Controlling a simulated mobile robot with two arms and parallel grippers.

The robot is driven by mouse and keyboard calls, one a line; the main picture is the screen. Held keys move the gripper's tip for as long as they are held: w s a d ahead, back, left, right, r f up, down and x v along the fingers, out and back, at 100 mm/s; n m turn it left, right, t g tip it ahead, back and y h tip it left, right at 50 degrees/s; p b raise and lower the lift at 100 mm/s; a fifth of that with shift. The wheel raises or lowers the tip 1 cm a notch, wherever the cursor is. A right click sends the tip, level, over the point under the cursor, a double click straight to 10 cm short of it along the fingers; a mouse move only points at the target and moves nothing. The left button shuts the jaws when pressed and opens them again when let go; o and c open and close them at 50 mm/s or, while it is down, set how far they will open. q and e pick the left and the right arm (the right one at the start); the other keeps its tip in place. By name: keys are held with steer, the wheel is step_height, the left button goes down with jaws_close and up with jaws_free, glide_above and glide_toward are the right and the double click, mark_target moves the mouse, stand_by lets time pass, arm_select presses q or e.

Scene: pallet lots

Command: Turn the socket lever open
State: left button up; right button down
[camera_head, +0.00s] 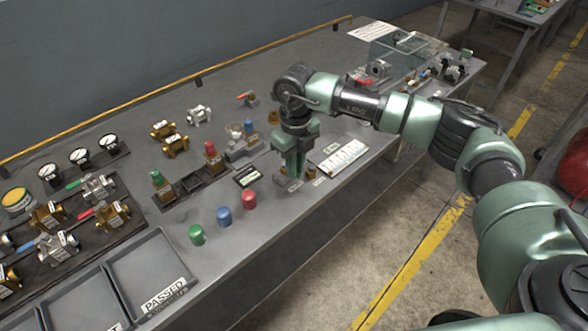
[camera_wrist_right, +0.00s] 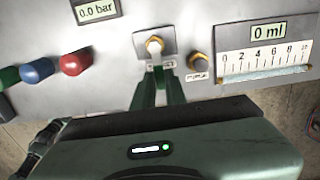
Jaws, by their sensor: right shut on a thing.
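My right gripper (camera_head: 291,178) points down at the bench near its front edge, and its fingers also show in the right wrist view (camera_wrist_right: 160,80). There they close together at the near edge of a small grey socket plate (camera_wrist_right: 141,45) with a pale, brass-edged round fitting (camera_wrist_right: 154,45). The fingers are shut on the socket lever, whose shape is mostly hidden by them. In the head view the arm and gripper cover most of the socket. My left gripper is not in view.
A "0.0 bar" display (camera_wrist_right: 97,11) and a "0 ml" scale (camera_wrist_right: 267,50) flank the socket. A brass fitting (camera_wrist_right: 194,60) sits close right. Red (camera_head: 249,200), blue (camera_head: 224,216) and green (camera_head: 197,235) caps stand left. The passed tray (camera_head: 112,262) is further left.

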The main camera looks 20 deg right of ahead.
steer(key=shift+w+r, duration=0.1)
steer(key=shift+r, duration=0.05)
stand_by(0.3)
steer(key=c, duration=1.5)
jaws_free()
steer(key=shift+o, duration=0.2)
step_height(320, 180, up, 8)
steer(key=b, duration=0.1)
steer(key=shift+b, duration=0.4)
steer(key=shift+f, duration=0.2)
